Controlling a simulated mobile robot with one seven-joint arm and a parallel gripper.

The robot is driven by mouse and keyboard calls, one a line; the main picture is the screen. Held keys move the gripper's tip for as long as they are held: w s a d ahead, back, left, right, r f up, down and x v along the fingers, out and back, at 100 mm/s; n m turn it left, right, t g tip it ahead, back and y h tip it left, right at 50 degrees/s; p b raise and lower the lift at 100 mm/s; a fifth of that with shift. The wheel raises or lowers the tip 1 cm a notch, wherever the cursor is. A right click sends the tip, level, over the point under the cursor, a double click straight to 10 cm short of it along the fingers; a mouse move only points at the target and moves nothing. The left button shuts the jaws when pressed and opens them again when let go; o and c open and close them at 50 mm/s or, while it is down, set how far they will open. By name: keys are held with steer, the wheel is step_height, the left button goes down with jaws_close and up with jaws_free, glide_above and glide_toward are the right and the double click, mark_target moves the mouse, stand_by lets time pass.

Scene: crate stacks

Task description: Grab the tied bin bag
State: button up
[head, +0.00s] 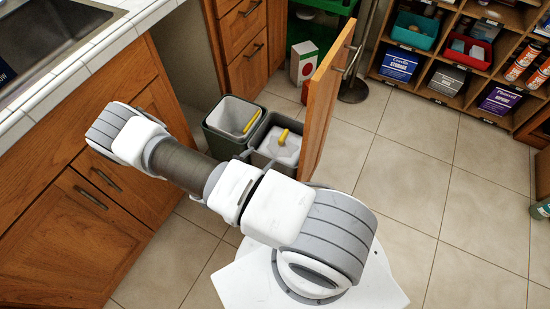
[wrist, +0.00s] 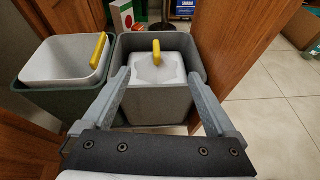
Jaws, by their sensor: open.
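The tied bin bag (wrist: 158,70) is pale grey-white with a yellow tie (wrist: 156,50) standing up on its top. It sits in the right-hand grey bin (wrist: 188,48), and also shows in the head view (head: 278,150). My gripper (wrist: 158,75) is open in the wrist view, its fingers apart on either side of the bin's near part, with the bag and tie ahead between them. Nothing is held.
The left bin (wrist: 24,98) has an open pale liner with a yellow strap (wrist: 98,50). An open wooden door (head: 325,105) stands close at the right of the bins. A cabinet (head: 130,200) lies at the left. A white carton (head: 303,62) stands behind; the tiled floor at right is clear.

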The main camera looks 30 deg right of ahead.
step_height(320, 180, down, 3)
steer(key=n, duration=0.1)
steer(key=b, duration=0.4)
glide_toward(279, 144)
steer(key=shift+t+y, duration=0.4)
steer(key=x, duration=0.5)
steer(key=shift+s+d+r, duration=0.1)
steer(key=shift+s+d, duration=0.1)
steer(key=shift+d, duration=0.25)
steer(key=shift+w+d, duration=0.3)
steer(key=shift+d, duration=0.1)
steer(key=shift+w+d+f+b, duration=0.2)
steer(key=shift+d+f+b, duration=0.25)
steer(key=shift+b, duration=0.2)
steer(key=b+x, duration=0.2)
steer(key=x, duration=0.2)
steer(key=shift+a+r, duration=0.1)
steer(key=shift+r, duration=0.05)
steer(key=c, duration=1.4)
jaws_close()
steer(key=shift+s, duration=0.1)
